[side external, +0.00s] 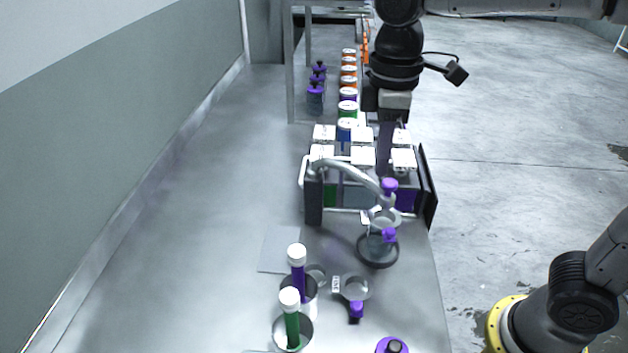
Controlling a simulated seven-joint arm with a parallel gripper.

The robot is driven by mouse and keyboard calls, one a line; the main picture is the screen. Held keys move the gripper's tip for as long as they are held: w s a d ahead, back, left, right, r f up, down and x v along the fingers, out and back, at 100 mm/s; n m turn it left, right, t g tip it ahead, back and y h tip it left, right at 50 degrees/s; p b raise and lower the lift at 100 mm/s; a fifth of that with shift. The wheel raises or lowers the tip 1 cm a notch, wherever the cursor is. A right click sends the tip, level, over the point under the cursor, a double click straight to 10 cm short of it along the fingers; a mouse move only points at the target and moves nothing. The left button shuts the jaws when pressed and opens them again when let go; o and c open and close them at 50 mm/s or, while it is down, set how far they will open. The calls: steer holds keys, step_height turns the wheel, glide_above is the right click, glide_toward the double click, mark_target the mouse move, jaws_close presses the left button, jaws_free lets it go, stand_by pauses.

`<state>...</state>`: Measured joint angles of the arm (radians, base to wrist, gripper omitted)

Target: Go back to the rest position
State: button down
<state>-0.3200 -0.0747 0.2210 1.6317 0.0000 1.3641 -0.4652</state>
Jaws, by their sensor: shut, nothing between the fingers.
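My gripper (386,165) hangs from the black arm at the top of the picture and points down. Its dark fingers are shut and hold nothing that I can see. They show among the white-capped containers (362,156) in the rack (428,190). I cannot tell whether the fingers are above the rack, behind it or touching a container. The fingertips are partly hidden by the caps.
The left tabletop is clear.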

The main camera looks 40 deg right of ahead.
steer(key=s+d+r+m+t, duration=0.1)
steer(key=s+d+r, duration=0.2)
steer(key=d, duration=0.1)
steer(key=s+d+f+m+t, duration=0.4)
steer(key=s+d+f+m, duration=0.2)
steer(key=s, duration=0.6)
steer(key=shift+d+f+m+t, duration=0.25)
steer(key=shift+f+m, duration=0.2)
steer(key=shift+m, duration=0.55)
